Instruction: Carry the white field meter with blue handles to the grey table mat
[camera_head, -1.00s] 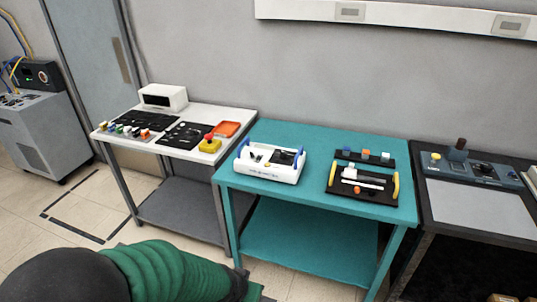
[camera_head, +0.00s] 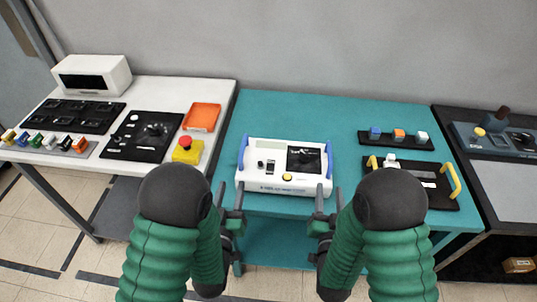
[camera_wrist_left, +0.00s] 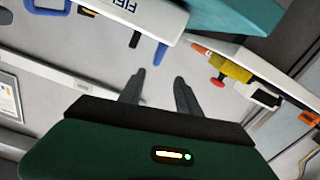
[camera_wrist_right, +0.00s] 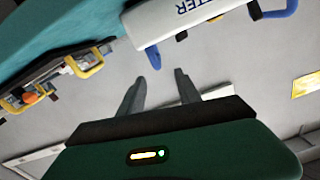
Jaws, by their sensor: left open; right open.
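The white field meter (camera_head: 262,186) lies flat on the teal table (camera_head: 285,107), with one blue handle (camera_head: 242,154) on its left side and another (camera_head: 329,160) on its right. My left gripper (camera_head: 231,195) is open and empty in front of the meter's left end. My right gripper (camera_head: 329,196) is open and empty in front of its right end. Both are apart from the handles. The meter's lettered edge also shows at the top of the left wrist view (camera_wrist_left: 150,14) and right wrist view (camera_wrist_right: 190,18). The grey mat (camera_head: 508,187) lies on the dark table at far right.
A black tray with yellow handles (camera_head: 455,181) and a black strip of coloured blocks (camera_head: 395,140) stand right of the meter. The white table (camera_head: 215,100) on the left holds a yellow box with a red button (camera_head: 187,150) and an orange tray (camera_head: 202,117).

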